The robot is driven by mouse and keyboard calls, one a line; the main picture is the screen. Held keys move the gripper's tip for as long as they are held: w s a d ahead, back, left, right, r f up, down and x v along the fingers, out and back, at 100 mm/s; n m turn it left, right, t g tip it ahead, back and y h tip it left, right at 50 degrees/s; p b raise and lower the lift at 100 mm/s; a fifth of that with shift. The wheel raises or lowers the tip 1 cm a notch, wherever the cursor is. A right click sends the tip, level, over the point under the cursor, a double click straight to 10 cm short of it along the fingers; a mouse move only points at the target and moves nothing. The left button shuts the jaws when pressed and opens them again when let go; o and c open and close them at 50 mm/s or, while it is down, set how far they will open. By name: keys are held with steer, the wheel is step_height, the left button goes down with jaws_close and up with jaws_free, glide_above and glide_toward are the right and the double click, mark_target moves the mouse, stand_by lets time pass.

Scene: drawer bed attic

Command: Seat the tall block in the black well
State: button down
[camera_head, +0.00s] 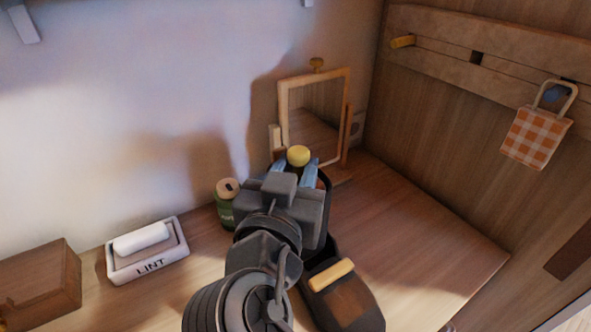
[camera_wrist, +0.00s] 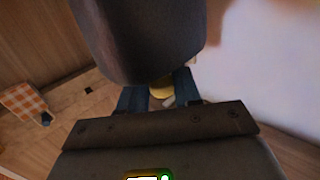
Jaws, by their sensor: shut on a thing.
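My gripper (camera_head: 295,173) is near the middle of the head view, in front of the mirror, with its blue fingers shut on a yellow-topped thing (camera_head: 298,156). Its rounded yellow end shows between the fingertips; the rest is hidden. In the wrist view, a little yellow (camera_wrist: 161,88) shows between the blue fingers, behind a large dark rounded body. I cannot tell whether the held thing is the tall block. A dark rounded shape (camera_head: 323,190) shows just right of my gripper; I cannot tell whether it is the black well.
A framed mirror (camera_head: 287,118) stands at the back. A green can (camera_head: 227,208) is left of my gripper. A tray marked LINT (camera_head: 170,254) and a wooden box (camera_head: 42,285) stand further left. A checked bag (camera_head: 537,138) hangs at right. The wooden top (camera_head: 430,235) is clear at right.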

steer(key=c, duration=0.8)
jaws_free()
steer(key=shift+r+p, duration=0.15)
steer(key=shift+p, duration=0.15)
steer(key=shift+s+a, duration=0.1)
steer(key=shift+s, duration=0.15)
steer(key=b+v, duration=0.3)
steer(key=v, duration=0.8)
steer(key=shift+s, duration=0.25)
